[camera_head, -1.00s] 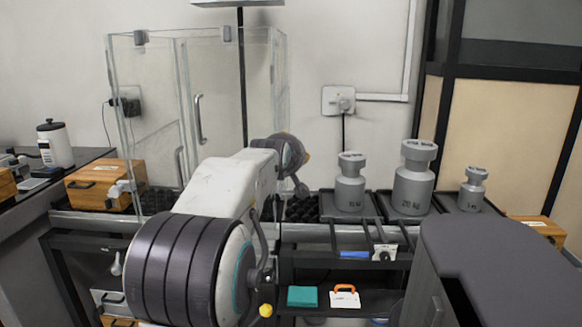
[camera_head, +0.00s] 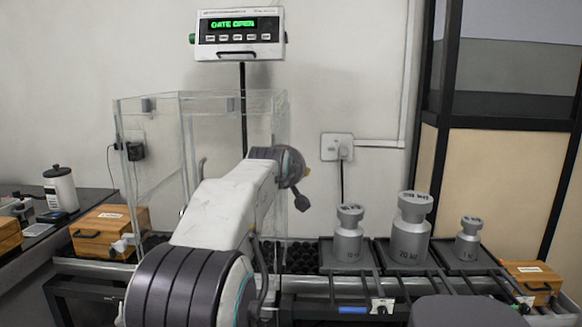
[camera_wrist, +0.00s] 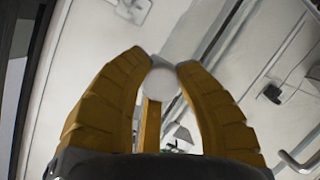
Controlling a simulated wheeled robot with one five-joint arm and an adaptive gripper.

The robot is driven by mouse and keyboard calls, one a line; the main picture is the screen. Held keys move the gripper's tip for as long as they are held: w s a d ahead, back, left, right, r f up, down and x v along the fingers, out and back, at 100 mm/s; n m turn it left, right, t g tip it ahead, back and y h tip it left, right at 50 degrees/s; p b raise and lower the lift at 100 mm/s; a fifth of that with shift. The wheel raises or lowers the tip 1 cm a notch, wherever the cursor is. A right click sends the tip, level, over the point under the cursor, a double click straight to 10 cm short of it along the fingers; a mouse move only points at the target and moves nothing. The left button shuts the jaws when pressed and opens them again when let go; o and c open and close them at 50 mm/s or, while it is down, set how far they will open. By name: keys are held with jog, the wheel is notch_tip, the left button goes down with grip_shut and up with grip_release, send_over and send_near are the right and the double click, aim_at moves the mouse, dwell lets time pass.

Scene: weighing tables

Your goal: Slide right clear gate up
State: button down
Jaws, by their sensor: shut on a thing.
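The clear glass enclosure (camera_head: 150,165) stands on the table left of centre. Its right clear gate (camera_head: 283,115) is the transparent panel at its right side; its lower part is behind my arm, and its edges are hard to tell apart. My gripper (camera_wrist: 163,63) has its yellow fingers shut on a pale round handle (camera_wrist: 164,84), which appears to belong to the gate. In the head view my gripper is mostly hidden behind the arm's end, beside the right of the enclosure. The display (camera_head: 239,30) above reads GATE OPEN in green.
Three grey weights (camera_head: 410,237) stand on dark trays right of my arm. A wall socket (camera_head: 337,147) is behind them. Wooden boxes (camera_head: 100,232) stand at the left and another (camera_head: 535,277) at the far right.

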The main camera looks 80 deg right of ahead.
jog(key=shift+r, duration=0.45)
jog(key=c, duration=1.3)
grip_release()
jog(key=shift+s, duration=0.1)
jog(key=o, duration=0.4)
jog(key=shift+f, duration=0.2)
jog(key=shift+o, duration=0.2)
jog(key=v, duration=1.2)
